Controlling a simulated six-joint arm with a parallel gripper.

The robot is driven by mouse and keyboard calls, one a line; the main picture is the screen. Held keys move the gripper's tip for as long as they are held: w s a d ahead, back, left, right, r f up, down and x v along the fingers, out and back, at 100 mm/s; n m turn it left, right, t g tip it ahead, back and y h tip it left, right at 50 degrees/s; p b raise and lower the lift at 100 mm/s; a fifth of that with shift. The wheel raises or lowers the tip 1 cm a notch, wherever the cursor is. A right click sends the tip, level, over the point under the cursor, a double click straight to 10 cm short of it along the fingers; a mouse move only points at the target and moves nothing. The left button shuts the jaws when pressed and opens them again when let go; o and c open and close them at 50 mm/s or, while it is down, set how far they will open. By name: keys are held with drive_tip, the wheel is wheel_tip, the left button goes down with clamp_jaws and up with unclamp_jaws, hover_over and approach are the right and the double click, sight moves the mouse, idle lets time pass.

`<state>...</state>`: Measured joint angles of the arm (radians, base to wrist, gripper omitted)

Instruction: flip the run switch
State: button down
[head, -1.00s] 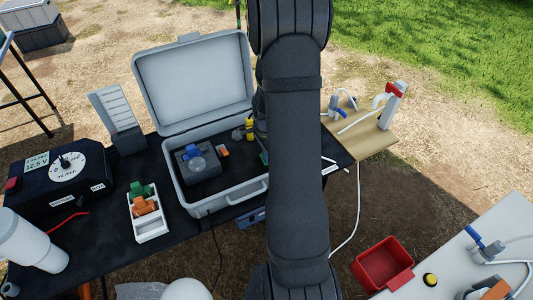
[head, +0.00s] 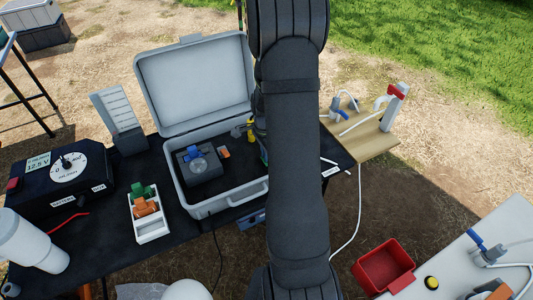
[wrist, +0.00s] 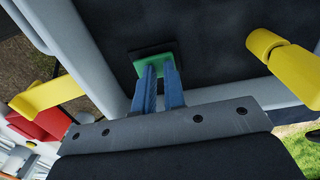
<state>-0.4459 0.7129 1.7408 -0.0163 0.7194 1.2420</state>
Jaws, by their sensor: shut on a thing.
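A black control box (head: 55,180) with a white dial and a small display stands at the left of the dark table in the head view. A red piece (head: 12,184) sits at its left end; I cannot tell for sure whether it is the run switch. My gripper (wrist: 158,78) shows in the wrist view with its blue fingers close together, shut on a green block (wrist: 152,56) at or over the dark interior of the open grey case (wrist: 82,50). My arm mostly hides the gripper in the head view.
The case's raised lid (head: 195,80) stands behind its base. A white tray (head: 150,228) holds green and orange pieces. A white cylinder (head: 30,240) is at front left. Yellow parts (wrist: 285,60) flank my fingers. A red bin (head: 383,265) is at lower right.

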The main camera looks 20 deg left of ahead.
wheel_tip(320, 180, up, 14)
drive_tip(key=shift+w+a, duration=0.2)
idle(0.4)
drive_tip(key=shift+w+a+g+h, duration=0.35)
drive_tip(key=shift+g+h, duration=0.35)
drive_tip(key=f, duration=0.4)
drive_tip(key=s+d+f, duration=0.1)
drive_tip(key=f, duration=0.4)
drive_tip(key=s+d+f, duration=0.1)
drive_tip(key=f, duration=0.3)
drive_tip(key=shift+f, duration=0.35)
